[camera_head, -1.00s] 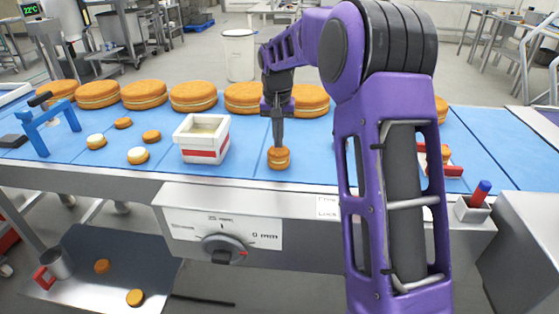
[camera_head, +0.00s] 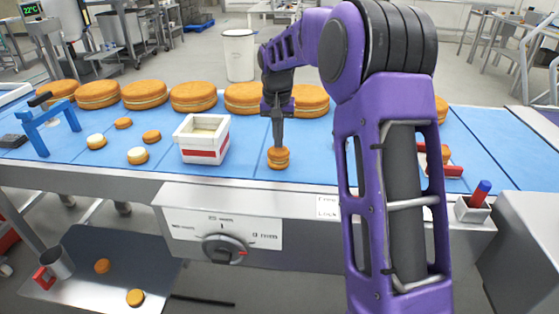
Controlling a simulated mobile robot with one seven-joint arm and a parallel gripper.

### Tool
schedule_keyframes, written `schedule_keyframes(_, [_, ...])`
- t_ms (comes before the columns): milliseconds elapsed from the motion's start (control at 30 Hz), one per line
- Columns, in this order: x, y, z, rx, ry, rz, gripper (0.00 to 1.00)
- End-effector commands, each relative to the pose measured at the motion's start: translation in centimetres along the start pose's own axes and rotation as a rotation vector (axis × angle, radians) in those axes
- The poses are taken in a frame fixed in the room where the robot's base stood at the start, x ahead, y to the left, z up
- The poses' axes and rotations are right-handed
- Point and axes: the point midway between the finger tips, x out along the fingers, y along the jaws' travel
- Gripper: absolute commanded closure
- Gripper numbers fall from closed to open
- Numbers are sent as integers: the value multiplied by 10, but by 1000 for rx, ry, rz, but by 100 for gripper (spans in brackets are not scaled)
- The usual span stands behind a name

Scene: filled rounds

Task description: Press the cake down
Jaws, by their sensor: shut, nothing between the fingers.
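A small round layered cake (camera_head: 278,158) with orange-brown top and bottom and a pale band between stands upright on the blue belt (camera_head: 310,165). My gripper (camera_head: 278,146) is directly above it, pointing straight down, shut and empty. Its fingertips appear to touch the top of the cake. My purple arm reaches over the belt from the right and hides part of it.
A white box with a red band (camera_head: 203,150) stands left of the cake. Several large cakes (camera_head: 193,96) line the back. Small rounds (camera_head: 137,155) lie on the left belt. A blue frame (camera_head: 47,124) stands at far left. A dial panel (camera_head: 224,245) fronts the belt.

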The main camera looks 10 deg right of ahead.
Motion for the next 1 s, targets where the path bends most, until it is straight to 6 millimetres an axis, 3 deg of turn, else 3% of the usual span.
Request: schedule_keyframes(1000, [8,0,1,0,-1,0,100])
